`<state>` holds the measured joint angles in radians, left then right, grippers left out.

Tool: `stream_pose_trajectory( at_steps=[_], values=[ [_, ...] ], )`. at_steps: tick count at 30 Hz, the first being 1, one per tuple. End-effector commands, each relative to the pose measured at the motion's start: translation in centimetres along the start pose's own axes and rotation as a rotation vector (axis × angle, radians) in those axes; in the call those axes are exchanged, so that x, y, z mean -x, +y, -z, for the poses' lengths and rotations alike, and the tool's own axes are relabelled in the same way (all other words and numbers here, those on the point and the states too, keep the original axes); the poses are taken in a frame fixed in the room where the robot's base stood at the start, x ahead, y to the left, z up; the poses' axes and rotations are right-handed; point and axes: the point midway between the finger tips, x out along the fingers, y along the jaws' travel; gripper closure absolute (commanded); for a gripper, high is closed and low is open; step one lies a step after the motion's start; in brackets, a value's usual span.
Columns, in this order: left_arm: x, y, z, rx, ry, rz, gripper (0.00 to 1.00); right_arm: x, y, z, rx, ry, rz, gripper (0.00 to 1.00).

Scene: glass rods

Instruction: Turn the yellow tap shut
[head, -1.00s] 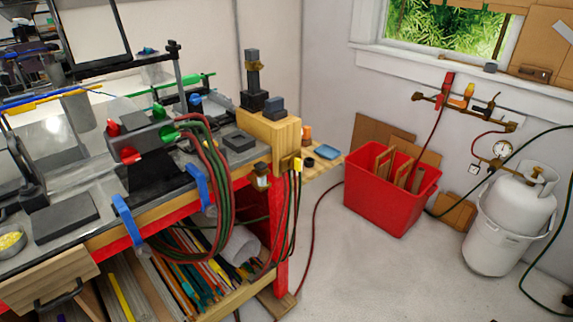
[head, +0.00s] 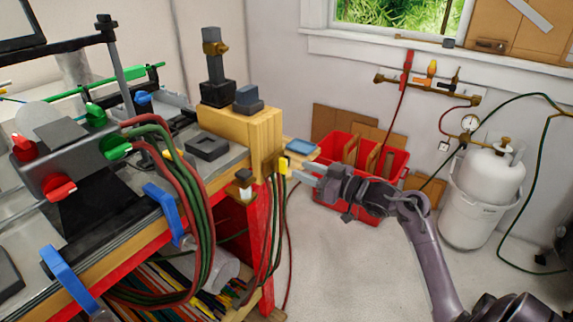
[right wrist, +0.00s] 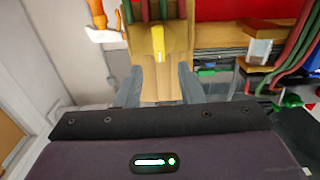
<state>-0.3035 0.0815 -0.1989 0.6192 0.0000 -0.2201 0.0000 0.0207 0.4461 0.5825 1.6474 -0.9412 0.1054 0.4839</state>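The yellow tap (head: 283,166) sits at the right end of the workbench, below the wooden block, with hoses hanging under it. In the right wrist view its yellow handle (right wrist: 158,43) stands lengthwise in the picture, ahead of my fingers and roughly centred between them. My right gripper (head: 305,173) reaches in from the right, its fingers pointing at the tap. In the right wrist view the right gripper (right wrist: 160,85) is open, its two grey fingers apart with nothing between them. It looks close to the tap but not touching. My left gripper is out of view.
The wooden block (head: 245,135) stands above the tap. Red and green hoses (head: 190,220) loop along the bench front. A small lamp-like fitting (head: 244,185) hangs left of the tap. A red bin (head: 345,205) and a white gas cylinder (head: 495,175) stand behind my right arm.

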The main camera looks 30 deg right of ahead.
Motion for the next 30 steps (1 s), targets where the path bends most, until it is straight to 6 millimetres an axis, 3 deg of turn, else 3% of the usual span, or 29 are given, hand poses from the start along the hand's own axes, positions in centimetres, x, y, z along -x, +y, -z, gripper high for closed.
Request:
stream_pose_trajectory(
  at_steps=[3,9,19,27,30],
  values=[
    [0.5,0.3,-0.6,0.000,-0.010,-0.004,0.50,-2.1,0.0,0.2,-0.002,0.002,-0.001,0.65],
    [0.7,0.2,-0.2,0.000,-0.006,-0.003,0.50,-4.3,0.1,0.0,-0.003,0.000,-0.002,0.65],
    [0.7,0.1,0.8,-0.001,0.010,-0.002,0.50,-4.8,0.0,-0.1,-0.001,-0.001,-0.002,0.65],
    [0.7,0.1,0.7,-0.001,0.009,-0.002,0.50,-4.7,0.0,-0.1,-0.001,-0.001,-0.002,0.99],
    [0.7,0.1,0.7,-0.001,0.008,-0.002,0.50,-4.7,0.0,-0.1,-0.001,-0.001,-0.002,1.00]
  ],
)
